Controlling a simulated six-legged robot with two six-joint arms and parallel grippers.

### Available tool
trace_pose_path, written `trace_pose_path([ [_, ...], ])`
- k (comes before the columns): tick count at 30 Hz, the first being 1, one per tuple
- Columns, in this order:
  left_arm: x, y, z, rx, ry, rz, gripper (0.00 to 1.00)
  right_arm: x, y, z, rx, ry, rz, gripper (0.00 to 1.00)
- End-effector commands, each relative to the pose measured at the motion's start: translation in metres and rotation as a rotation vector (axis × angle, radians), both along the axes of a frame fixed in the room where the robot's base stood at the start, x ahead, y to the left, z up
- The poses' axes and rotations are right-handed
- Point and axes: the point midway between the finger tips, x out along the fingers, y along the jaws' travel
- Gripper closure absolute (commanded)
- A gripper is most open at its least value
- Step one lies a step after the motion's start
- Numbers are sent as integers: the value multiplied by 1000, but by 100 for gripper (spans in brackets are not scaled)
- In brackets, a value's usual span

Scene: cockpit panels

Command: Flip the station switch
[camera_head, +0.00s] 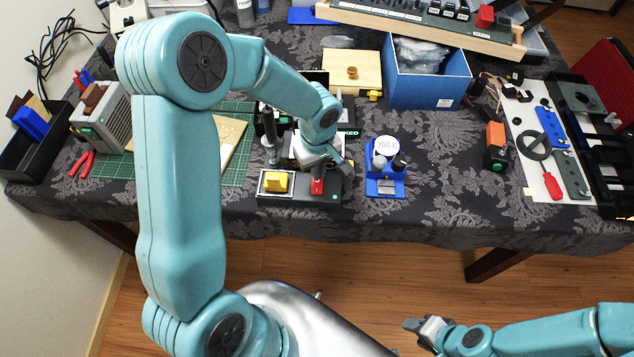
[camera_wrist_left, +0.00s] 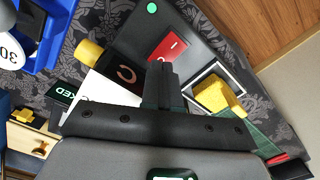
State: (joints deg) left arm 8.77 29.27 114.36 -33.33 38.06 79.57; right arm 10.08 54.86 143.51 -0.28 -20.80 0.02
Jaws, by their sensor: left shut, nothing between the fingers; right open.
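A dark station panel (camera_head: 300,198) lies near the table's front edge, with a red switch (camera_head: 317,186) and a yellow switch (camera_head: 276,182) in a white frame. My left gripper (camera_head: 345,168) is shut and empty, just behind and right of the red switch in the head view. In the left wrist view the shut fingertips (camera_wrist_left: 160,70) overlap the lower edge of the red switch (camera_wrist_left: 168,45); I cannot tell if they touch it. The yellow switch (camera_wrist_left: 212,95) lies right of them. My right gripper (camera_head: 425,326) is open and empty, low in front of the table.
A blue stand (camera_head: 386,187) with a round white dial is right of the panel. A green mat (camera_head: 240,172) lies to the left, a blue bin (camera_head: 428,90) behind. Tools lie on a white board (camera_head: 540,186) at right. Some cloth right of the blue stand is clear.

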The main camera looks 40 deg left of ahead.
Motion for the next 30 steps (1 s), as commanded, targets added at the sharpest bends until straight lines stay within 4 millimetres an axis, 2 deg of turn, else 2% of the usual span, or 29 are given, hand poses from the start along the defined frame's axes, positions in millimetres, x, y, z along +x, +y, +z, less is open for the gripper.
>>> trace_pose_path([
  [30,0,0,-8,0,0,0,100,0,0,-9,0,0,0,53],
])
